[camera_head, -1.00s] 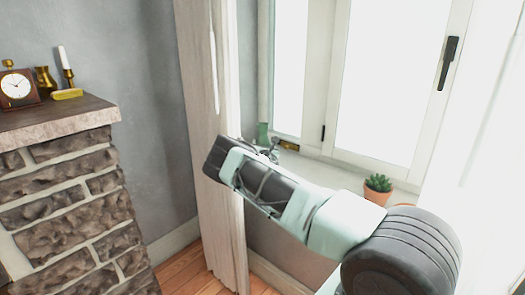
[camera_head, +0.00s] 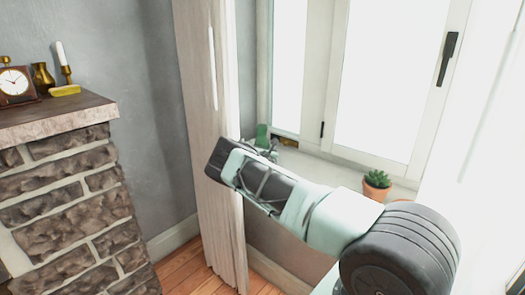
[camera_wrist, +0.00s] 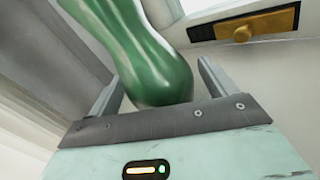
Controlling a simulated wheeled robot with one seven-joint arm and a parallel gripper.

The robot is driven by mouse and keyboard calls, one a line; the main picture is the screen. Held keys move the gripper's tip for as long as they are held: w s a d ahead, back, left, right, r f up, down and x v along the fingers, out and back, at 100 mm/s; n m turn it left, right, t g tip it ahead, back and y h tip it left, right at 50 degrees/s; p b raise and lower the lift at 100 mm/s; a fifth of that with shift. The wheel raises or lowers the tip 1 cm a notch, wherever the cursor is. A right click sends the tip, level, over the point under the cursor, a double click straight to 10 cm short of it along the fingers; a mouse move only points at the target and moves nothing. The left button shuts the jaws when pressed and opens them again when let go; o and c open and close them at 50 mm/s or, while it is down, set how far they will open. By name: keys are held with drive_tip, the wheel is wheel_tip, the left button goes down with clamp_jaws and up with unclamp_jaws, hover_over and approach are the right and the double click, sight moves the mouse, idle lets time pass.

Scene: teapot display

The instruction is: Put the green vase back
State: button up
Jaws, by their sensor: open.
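The green vase (camera_head: 262,134) stands on the window sill at its left end, beside the curtain. Only its upper part shows past my arm in the head view. In the wrist view the vase (camera_wrist: 145,50) is glossy and rounded, with its lower bulge between my two fingers. My gripper (camera_wrist: 160,85) is open, with one finger on each side of the vase and visible gaps beside it. In the head view my gripper (camera_head: 266,152) is small and partly hidden behind my arm.
A potted succulent (camera_head: 376,187) stands on the sill to the right. The curtain (camera_head: 206,150) hangs close to my arm. A stone mantel (camera_head: 60,117) holds a clock, brass vase and candle.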

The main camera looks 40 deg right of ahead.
drive_tip(key=shift+r, duration=0.15)
drive_tip(key=b+v, duration=0.1)
drive_tip(key=v, duration=1.1)
